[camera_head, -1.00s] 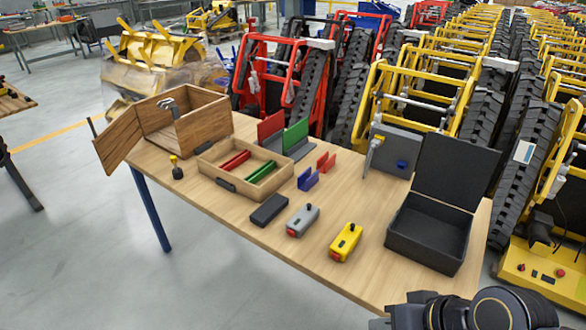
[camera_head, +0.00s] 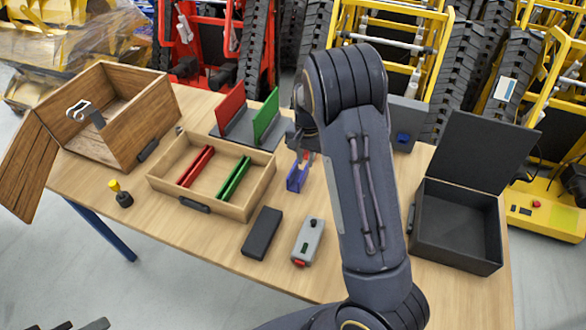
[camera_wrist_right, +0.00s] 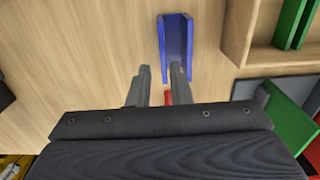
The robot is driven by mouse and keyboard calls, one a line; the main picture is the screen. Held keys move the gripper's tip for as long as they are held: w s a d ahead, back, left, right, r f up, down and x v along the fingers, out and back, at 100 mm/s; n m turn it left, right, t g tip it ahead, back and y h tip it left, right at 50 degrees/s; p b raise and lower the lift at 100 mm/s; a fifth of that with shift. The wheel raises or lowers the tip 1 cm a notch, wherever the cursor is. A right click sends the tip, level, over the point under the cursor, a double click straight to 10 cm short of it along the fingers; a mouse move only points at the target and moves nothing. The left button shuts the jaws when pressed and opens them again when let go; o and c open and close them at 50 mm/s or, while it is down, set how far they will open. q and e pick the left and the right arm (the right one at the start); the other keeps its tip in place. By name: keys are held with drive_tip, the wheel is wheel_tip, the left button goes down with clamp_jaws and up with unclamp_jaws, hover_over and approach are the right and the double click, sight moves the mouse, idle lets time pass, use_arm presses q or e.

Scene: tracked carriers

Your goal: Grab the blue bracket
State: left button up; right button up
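The blue bracket (camera_head: 297,178) stands on the table, right of the open wooden tray. In the right wrist view the blue bracket (camera_wrist_right: 177,50) is a U-shaped channel at the top middle. My right gripper (camera_head: 303,148) is just behind and above it, partly covered by my arm. In the wrist view my right gripper (camera_wrist_right: 160,75) is open, with a gap between its fingers. Its right finger overlaps the bracket's near end; its left finger is left of the bracket. I cannot tell whether they touch. My left gripper (camera_head: 80,325) barely shows at the bottom edge, its fingertips apart.
A red bracket (camera_wrist_right: 168,97) is mostly hidden by my gripper. The wooden tray (camera_head: 160,183) holds red and green pieces. Red (camera_head: 230,103) and green (camera_head: 266,115) upright panels stand behind it. A black case (camera_head: 262,232), a grey device (camera_head: 308,242) and an open black box (camera_head: 455,255) are nearby.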

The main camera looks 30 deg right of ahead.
sight(304, 171)
drive_tip(key=shift+w+d+f, duration=0.1)
drive_tip(key=shift+w+f, duration=0.1)
drive_tip(key=shift+f, duration=0.3)
wheel_tip(304, 171, down, 7)
drive_tip(key=shift+f+p, duration=0.1)
drive_tip(key=shift+p, duration=0.5)
drive_tip(key=shift+a, duration=0.2)
clamp_jaws()
